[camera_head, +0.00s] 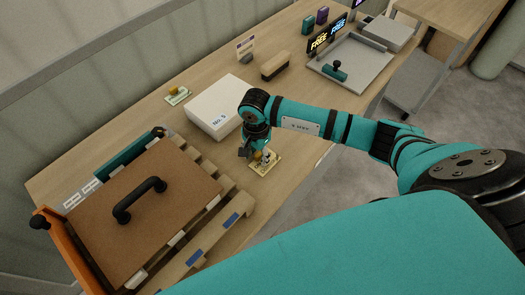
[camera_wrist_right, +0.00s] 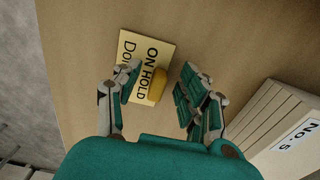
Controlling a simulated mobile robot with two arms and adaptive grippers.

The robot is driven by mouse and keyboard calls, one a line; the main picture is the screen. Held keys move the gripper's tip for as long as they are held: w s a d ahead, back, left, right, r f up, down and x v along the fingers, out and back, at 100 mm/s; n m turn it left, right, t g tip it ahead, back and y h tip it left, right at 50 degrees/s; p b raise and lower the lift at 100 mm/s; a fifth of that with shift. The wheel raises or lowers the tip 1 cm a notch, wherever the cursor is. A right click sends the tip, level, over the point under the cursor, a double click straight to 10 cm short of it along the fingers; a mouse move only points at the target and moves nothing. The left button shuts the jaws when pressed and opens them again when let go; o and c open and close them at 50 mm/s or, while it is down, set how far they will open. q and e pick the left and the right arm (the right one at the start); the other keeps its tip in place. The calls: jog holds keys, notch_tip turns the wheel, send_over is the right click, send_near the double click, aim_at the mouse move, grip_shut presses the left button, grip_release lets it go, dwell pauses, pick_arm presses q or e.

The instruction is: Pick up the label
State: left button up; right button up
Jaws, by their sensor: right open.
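A cream label (camera_head: 265,163) with dark print lies on the wooden table beside the slatted stand. In the right wrist view the label (camera_wrist_right: 138,52) reads "ON HOLD", and a yellow block-like grip (camera_wrist_right: 154,87) stands on it. My right gripper (camera_head: 257,155) is above the label, and partly hides it in the head view. In the right wrist view its fingers (camera_wrist_right: 157,88) are apart, one on each side of the yellow grip, with visible gaps; whether they touch it cannot be told. My left gripper is not in view.
A white box marked "No. 5" (camera_head: 214,108) stands close to my right gripper. A brown board with a black handle (camera_head: 140,200) rests on the wooden stand at left. A second small label (camera_head: 177,96) lies farther back. A grey tray (camera_head: 350,62) is at the far right.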

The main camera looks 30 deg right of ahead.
grip_shut()
dwell(0.3)
